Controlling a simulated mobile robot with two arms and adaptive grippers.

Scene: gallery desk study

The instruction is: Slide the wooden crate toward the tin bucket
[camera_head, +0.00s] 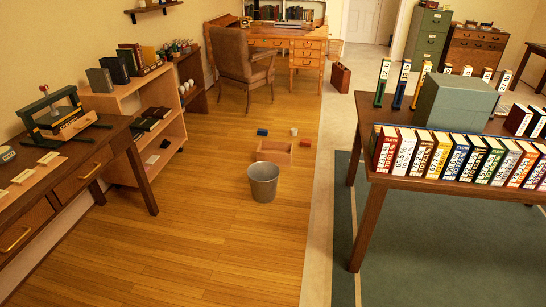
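A grey tin bucket (263,183) stands upright on the wooden floor near the middle of the head view. A shallow open wooden crate (274,147) sits on the floor just behind it and slightly to the right. The bucket's rim overlaps the crate's near side in the picture, so I cannot tell whether they touch. Neither of my grippers shows in this view.
A small blue block (262,132) and a small pale cup (294,131) lie behind the crate. A desk (60,170) and low shelf (150,110) line the left. A table with books (400,182) stands right. The floor in front of the bucket is clear.

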